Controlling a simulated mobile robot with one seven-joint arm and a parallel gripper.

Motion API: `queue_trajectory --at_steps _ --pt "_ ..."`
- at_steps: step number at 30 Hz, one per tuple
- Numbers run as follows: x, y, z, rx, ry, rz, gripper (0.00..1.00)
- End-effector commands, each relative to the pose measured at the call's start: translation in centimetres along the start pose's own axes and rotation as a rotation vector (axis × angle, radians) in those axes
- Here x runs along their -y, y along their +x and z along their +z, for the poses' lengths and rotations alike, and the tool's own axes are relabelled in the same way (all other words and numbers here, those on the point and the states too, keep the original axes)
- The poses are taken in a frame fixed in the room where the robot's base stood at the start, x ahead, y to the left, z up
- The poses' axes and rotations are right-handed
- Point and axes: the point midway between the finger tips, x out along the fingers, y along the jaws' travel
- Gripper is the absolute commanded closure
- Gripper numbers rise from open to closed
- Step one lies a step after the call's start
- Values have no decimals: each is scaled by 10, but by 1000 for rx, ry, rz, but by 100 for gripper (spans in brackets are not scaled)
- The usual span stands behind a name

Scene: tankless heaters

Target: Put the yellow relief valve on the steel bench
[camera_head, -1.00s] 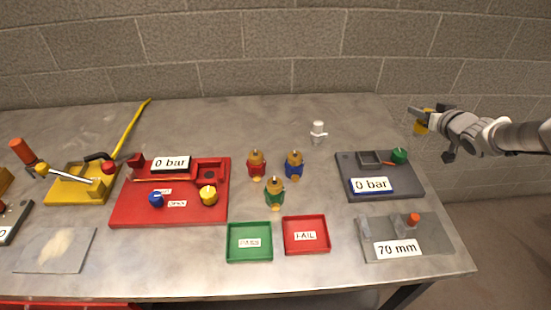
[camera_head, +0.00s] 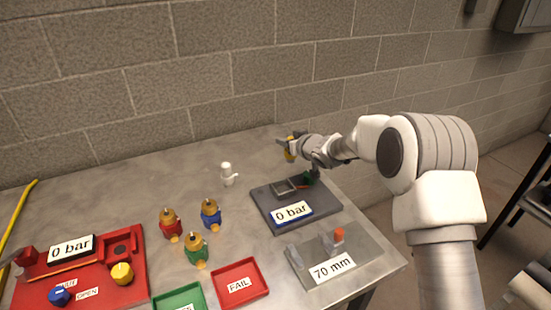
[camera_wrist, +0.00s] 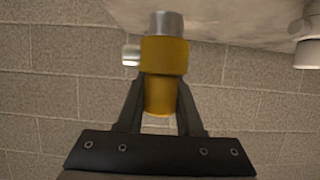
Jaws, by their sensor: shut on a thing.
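The yellow relief valve (camera_wrist: 165,60), with a grey metal end and a small side port, fills the middle of the wrist view. My gripper (camera_wrist: 160,95) is shut on it, one finger on each side of its body. In the head view my gripper (camera_head: 296,146) holds the valve (camera_head: 290,152) above the back right part of the steel bench (camera_head: 120,195), beyond the grey gauge plate. Whether the valve touches anything below is not clear.
The grey plate (camera_head: 265,205) with a "0 bar" display and the "70 mm" block (camera_head: 310,266) lie at the bench's right end. A white fitting (camera_head: 228,174) stands left of the plate. Red, blue and green valves (camera_head: 196,250) stand near the red FAIL tray (camera_head: 239,300). The back left surface is clear.

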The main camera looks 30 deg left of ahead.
Motion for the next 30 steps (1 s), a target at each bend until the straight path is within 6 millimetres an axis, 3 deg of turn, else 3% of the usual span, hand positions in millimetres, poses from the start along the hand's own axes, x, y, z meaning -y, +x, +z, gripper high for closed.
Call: queue_trajectory --at_steps 3,9,16,29,30 --pt "14 17 5 -2 -2 -2 100" --pt "21 27 10 -2 -2 1 100" --pt "21 39 40 0 -2 0 100" --pt "20 42 48 -3 0 0 100" --pt "20 42 48 -1 0 1 61"
